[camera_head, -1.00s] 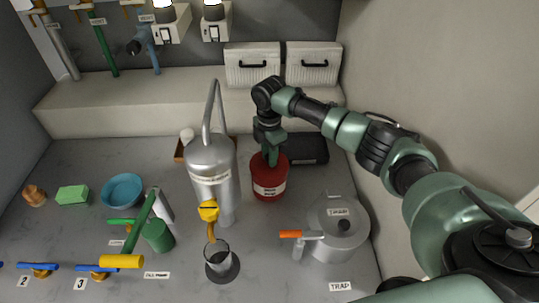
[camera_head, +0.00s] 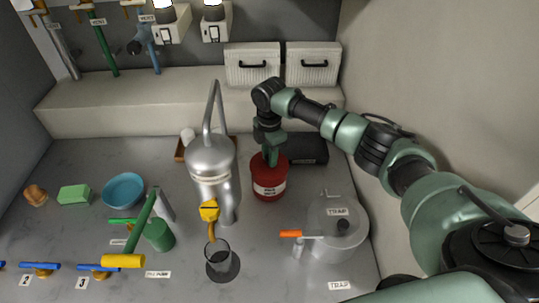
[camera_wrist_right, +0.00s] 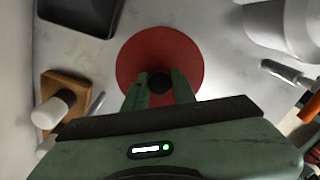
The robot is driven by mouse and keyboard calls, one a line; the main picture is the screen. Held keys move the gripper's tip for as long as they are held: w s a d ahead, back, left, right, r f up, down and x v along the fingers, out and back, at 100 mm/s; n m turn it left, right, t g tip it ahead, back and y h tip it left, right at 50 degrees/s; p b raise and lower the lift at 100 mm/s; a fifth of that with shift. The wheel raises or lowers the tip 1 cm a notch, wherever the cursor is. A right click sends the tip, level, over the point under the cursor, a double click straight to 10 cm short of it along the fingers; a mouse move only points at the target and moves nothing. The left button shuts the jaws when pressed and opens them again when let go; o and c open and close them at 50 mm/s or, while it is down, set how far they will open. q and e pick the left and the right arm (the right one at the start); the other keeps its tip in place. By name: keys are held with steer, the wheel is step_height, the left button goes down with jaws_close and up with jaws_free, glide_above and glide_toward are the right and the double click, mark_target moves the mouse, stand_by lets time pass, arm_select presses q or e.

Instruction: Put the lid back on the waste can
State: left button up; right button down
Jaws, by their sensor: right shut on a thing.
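The red waste can (camera_head: 280,178) with a white label stands upright on the grey worktop, behind the middle. In the right wrist view a round red lid (camera_wrist_right: 180,48) with a black knob (camera_wrist_right: 159,83) fills the centre. My right gripper (camera_head: 270,160) is directly above the can, pointing down. In the right wrist view its fingers (camera_wrist_right: 159,92) are shut on the lid's knob. The lid appears to be at the can's top, but the gripper partly hides it and I cannot tell whether it is fully seated. My left gripper is not in view.
A silver still (camera_head: 211,162) stands close left of the can. A dark box (camera_head: 307,150) lies behind it to the right. A grey pot labelled TRAP (camera_head: 338,240) is at front right.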

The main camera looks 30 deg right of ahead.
steer(key=shift+p, duration=0.35)
stand_by(0.6)
steer(key=shift+f, duration=0.1)
steer(key=c, duration=0.6)
jaws_free()
steer(key=shift+r+p, duration=3.4)
steer(key=shift+r, duration=0.15)
jaws_close()
